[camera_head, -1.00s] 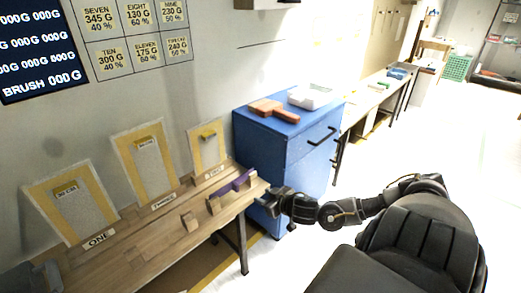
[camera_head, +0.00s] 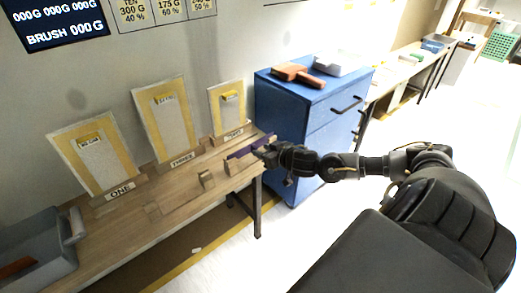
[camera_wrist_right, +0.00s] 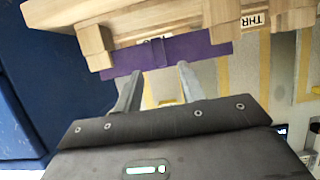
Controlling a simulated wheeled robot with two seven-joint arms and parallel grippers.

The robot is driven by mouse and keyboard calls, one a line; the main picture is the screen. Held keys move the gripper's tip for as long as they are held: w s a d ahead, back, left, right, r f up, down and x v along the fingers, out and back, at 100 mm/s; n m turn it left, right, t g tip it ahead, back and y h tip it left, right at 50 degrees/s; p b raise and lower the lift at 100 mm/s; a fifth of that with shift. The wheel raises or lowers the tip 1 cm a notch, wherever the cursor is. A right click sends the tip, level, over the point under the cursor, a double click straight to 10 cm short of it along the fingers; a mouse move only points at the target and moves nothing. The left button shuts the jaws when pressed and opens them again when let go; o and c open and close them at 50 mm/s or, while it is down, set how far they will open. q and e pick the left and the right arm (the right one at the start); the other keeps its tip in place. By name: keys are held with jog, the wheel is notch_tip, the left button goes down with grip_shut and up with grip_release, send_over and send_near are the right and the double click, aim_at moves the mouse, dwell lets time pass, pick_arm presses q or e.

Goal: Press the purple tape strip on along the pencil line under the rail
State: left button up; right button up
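The purple tape strip (camera_head: 243,151) rests across small wooden holders at the right end of the wooden table. It also shows in the right wrist view (camera_wrist_right: 190,52), just beyond my fingertips. My right gripper (camera_head: 266,153) is at the table's right end, beside the strip. In the right wrist view its two fingers (camera_wrist_right: 158,76) are apart, with nothing visible between them. A thin dark line (camera_head: 283,3) on the wall shows at the top edge; I cannot tell whether it is the pencil line. No rail is clearly visible. My left gripper is not in view.
A blue cabinet (camera_head: 283,130) stands right of the table (camera_head: 150,225), carrying an orange-brown tool (camera_head: 298,75) and a white tray (camera_head: 330,64). Boards labelled ONE (camera_head: 95,155) and THREE (camera_head: 165,120) lean at the wall. Floor at right is clear.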

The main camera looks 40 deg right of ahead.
aim_at(249, 149)
jog(key=x, duration=0.2)
jog(key=shift+w+f, duration=0.15)
jog(key=shift+w, duration=0.1)
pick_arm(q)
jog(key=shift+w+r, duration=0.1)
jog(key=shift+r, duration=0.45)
pick_arm(e)
jog(key=shift+w, duration=0.1)
grip_shut()
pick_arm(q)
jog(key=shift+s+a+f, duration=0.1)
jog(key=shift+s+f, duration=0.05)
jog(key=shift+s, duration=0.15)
